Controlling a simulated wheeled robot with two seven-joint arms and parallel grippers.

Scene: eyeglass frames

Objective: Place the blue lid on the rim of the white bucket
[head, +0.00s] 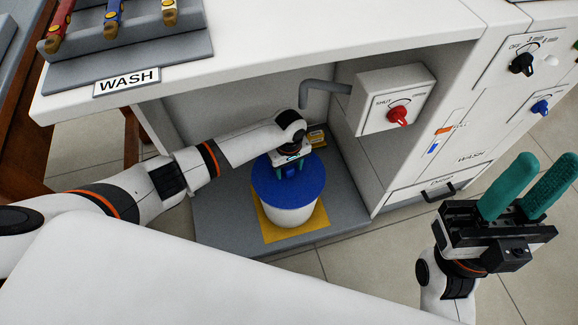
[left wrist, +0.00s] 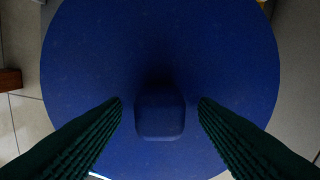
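The round blue lid (head: 270,189) covers the top of the white bucket (head: 292,216) in the head view, and looks roughly level there. I cannot tell whether it is seated all around the rim. In the left wrist view the lid (left wrist: 160,45) fills most of the picture, with its knob (left wrist: 160,113) in the middle. My left gripper (left wrist: 160,105) is open, one green finger on each side of the knob with a gap on both sides. My right gripper (head: 512,190) is open and empty at the right.
The bucket stands on a yellow square (head: 318,222) on the grey floor of the wash bay (head: 225,225). A grey spout (head: 318,86) and a control box with a red knob (head: 398,115) are close to my left wrist. The white counter (head: 290,30) overhangs behind.

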